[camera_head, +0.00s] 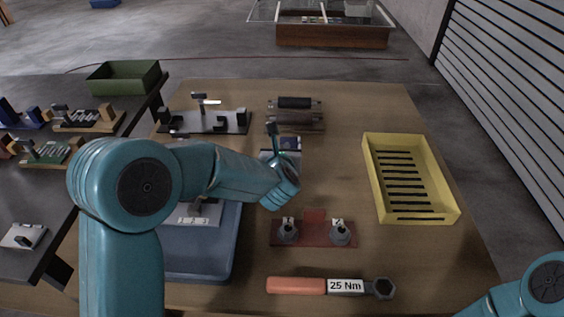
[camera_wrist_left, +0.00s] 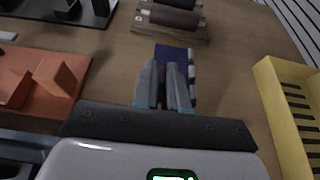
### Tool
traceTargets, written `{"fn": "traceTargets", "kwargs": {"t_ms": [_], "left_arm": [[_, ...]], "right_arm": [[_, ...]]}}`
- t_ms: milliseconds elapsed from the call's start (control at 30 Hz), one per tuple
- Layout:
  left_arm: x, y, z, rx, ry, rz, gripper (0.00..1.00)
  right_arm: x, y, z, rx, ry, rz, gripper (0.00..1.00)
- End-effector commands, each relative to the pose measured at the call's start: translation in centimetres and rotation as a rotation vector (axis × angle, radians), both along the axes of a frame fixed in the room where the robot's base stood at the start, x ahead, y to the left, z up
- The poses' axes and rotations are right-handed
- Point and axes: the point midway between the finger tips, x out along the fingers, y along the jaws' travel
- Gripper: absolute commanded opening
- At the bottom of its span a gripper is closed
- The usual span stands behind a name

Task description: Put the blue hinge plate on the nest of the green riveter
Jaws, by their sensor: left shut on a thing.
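The blue hinge plate (camera_head: 290,142) shows in the head view just beyond the end of my left arm. My left gripper (camera_head: 277,153) is shut on it. In the left wrist view the blue plate (camera_wrist_left: 172,54) lies at the fingertips of the gripper (camera_wrist_left: 167,72), with a grey knuckled edge on its right. A green-based fixture (camera_head: 48,152) stands on the dark table at the left, partly beside my arm; it may be the green riveter, but its nest is too small to make out. My right gripper is out of view.
Dark rollers (camera_head: 295,117) stand behind the plate and a black fixture (camera_head: 205,123) behind left. A yellow crate (camera_head: 373,180) stands right. A red stand (camera_head: 314,233) and a wrench (camera_head: 330,286) lie in front. An orange fixture (camera_wrist_left: 45,85) shows left in the wrist view.

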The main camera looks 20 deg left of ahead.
Motion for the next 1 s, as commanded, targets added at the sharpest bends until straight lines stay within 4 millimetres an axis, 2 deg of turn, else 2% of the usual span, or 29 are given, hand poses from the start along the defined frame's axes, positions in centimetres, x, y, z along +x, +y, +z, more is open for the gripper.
{"fn": "traceTargets", "kwargs": {"t_ms": [33,200,400,633,1000], "left_arm": [[0.1,0.0,2.0,-0.003,-0.009,0.001,0.0],[0.1,0.0,6.8,-0.002,-0.008,0.0,0.0],[0.1,0.0,11.0,-0.001,-0.005,-0.001,0.0],[0.1,0.0,13.3,0.001,-0.002,0.0,0.0],[0.0,0.5,13.8,0.002,-0.002,0.037,0.0]], "right_arm": [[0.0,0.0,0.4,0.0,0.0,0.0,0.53],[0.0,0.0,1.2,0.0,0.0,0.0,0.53],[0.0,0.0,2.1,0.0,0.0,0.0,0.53],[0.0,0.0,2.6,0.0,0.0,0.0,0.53],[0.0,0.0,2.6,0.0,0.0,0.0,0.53]]}}
